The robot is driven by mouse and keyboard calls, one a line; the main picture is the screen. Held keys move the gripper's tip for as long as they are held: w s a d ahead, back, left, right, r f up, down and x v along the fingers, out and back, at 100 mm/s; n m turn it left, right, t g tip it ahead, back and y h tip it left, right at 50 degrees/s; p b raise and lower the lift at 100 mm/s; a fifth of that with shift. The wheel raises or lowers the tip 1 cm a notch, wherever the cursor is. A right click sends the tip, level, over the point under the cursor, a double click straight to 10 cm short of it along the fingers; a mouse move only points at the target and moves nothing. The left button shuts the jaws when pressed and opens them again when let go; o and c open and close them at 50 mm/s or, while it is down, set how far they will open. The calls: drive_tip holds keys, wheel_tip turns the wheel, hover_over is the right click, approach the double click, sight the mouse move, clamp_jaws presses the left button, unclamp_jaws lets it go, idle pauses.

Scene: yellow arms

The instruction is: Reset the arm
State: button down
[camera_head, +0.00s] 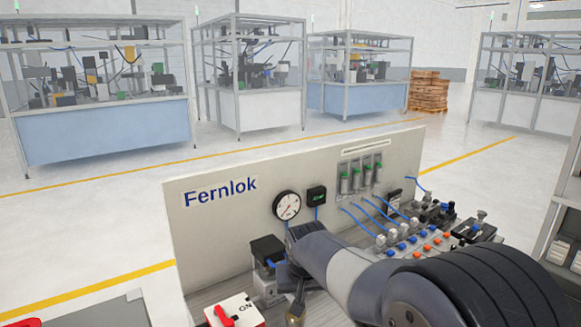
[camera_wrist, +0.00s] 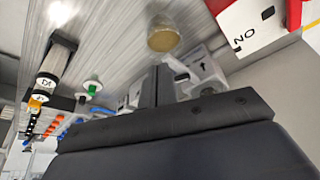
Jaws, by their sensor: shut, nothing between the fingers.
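My arm reaches in from the lower right in the head view, over the front of a pneumatics board marked Fernlok (camera_head: 225,226). In the wrist view my gripper (camera_wrist: 157,84) shows as two dark fingers pressed together, with nothing between them. A round brass-coloured part (camera_wrist: 165,34) lies just beyond the fingertips; I cannot tell how near it is. In the head view the arm's end is dark and partly hidden, so its fingertips are hard to make out.
A white box with a red handle (camera_head: 234,312) stands at the lower left of the arm. A gauge (camera_head: 287,205), blue tubes and several valves (camera_head: 400,240) crowd the board. Framed machine cells (camera_head: 105,130) stand far behind, across open floor.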

drive_tip(key=shift+s+a+m, duration=0.2)
drive_tip(key=shift+a+m, duration=0.15)
drive_tip(key=shift+m, duration=0.35)
drive_tip(key=shift+s+a, duration=0.1)
drive_tip(key=shift+s, duration=0.2)
